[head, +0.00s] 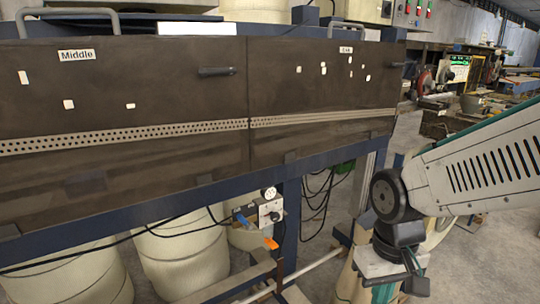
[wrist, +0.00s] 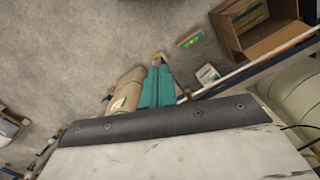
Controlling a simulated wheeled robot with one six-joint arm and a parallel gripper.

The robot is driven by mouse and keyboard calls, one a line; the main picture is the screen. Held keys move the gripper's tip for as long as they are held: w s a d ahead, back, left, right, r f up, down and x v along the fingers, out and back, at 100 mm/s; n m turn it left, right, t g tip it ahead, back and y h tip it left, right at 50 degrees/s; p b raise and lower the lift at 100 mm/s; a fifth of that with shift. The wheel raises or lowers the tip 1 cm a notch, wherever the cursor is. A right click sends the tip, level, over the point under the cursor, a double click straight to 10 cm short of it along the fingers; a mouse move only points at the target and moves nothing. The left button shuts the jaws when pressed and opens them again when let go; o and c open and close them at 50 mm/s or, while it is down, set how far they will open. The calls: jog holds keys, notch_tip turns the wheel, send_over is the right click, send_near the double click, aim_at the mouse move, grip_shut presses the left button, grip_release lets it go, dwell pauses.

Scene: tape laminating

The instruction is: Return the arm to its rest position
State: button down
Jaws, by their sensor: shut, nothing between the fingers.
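My arm comes in from the right edge of the head view, a light grey slotted link leading to a black joint. Below that joint hangs my gripper (head: 414,286), small and dark near the bottom of the picture. It is shut and empty, and its fingertips are hard to make out. It hangs to the right of the dark laminating bench and apart from it. In the wrist view, a pale plate with a dark screwed edge fills the bottom; I cannot tell what it belongs to.
The dark bench panel (head: 130,95) with holed strips and white tape pieces fills the left. Barrels (head: 185,265) stand beneath it. Teal rolls (wrist: 158,88) and a beige roll (wrist: 128,90) are below my wrist. A cardboard box (wrist: 237,42) is at upper right. Open floor (wrist: 60,50) lies left.

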jog(key=s+d+r+m+t, duration=0.1)
jog(key=s+d+r+t, duration=0.1)
jog(key=s+d+r, duration=0.5)
notch_tip(320, 180, up, 4)
jog(key=shift+s+f+m, duration=0.25)
jog(key=shift+s+m, duration=0.15)
jog(key=shift+s, duration=0.35)
dwell(0.7)
